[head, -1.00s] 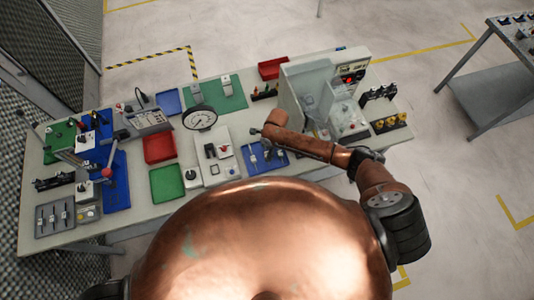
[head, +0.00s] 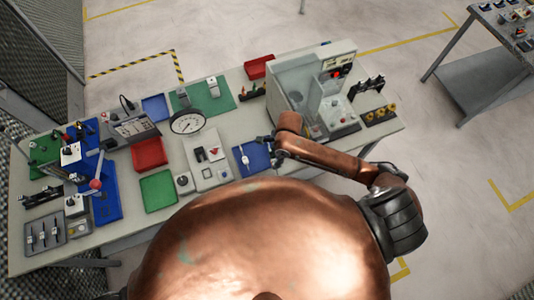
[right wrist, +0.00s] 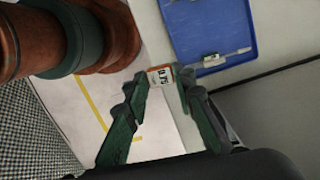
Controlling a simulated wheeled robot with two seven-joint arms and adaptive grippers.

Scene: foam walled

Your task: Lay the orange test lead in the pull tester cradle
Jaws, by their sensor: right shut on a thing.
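My right gripper (right wrist: 158,88) is shut on a small orange piece with a white tag reading 0.75, which I take to be the orange test lead (right wrist: 161,76). The rest of the lead is hidden or too small to make out. In the head view this gripper (head: 270,142) is near the right edge of a blue tray (head: 240,169). A pale lead lies in that tray, which also shows in the right wrist view (right wrist: 196,30). My left gripper is out of view.
A grey machine (head: 290,85) stands behind my right arm. A red tray (head: 149,153) and a green tray (head: 158,190) lie left of a pale fixture plate (head: 206,178). A grey tray with several leads (head: 44,236) lies at the left front. Another table (head: 470,75) stands far right.

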